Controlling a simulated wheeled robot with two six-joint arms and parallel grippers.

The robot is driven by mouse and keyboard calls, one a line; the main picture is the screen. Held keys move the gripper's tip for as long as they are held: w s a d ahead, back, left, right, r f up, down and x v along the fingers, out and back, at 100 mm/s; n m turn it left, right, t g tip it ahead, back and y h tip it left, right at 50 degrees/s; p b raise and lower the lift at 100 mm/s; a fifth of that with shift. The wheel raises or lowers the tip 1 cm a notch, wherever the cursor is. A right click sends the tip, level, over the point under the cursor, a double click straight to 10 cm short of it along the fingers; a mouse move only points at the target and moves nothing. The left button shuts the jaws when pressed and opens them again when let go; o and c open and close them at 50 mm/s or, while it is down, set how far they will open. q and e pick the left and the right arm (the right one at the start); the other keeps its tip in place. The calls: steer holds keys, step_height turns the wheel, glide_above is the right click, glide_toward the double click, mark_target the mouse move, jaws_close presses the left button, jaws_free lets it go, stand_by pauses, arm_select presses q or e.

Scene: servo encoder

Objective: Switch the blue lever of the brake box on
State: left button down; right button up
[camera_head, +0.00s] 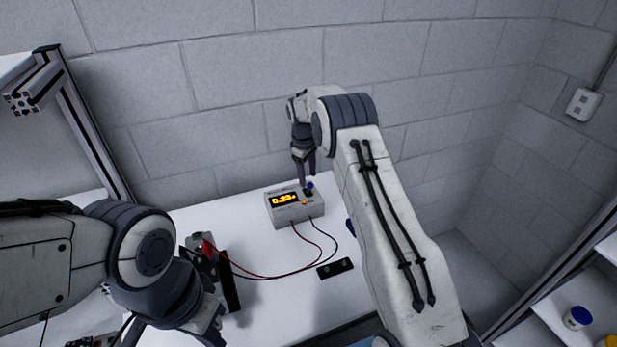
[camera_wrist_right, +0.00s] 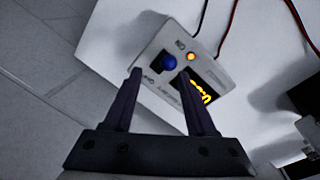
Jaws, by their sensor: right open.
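The brake box (camera_head: 284,213) is a small grey box on the white table near the wall, with a lit orange display and a small orange light. Its blue lever (camera_head: 310,185) has a round blue knob and stands on the box's top. In the right wrist view the blue lever (camera_wrist_right: 169,63) shows just beyond and between the fingertips. My right gripper (camera_head: 305,185) points down over the box, open; in its wrist view the gripper (camera_wrist_right: 160,76) has nothing between its fingers. My left gripper (camera_head: 175,336) is low at the left, partly cut off, its jaws unclear.
Red and black cables (camera_head: 262,275) run from the box across the table to a device with a red part (camera_head: 207,247). A small black block (camera_head: 335,268) lies in front of the box. A block wall (camera_head: 230,75) rises close behind. A shelf (camera_head: 560,322) stands at right.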

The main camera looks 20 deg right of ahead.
steer(key=shift+w+d+f+p, duration=0.15)
steer(key=shift+f+p, duration=0.15)
steer(key=shift+f, duration=1.15)
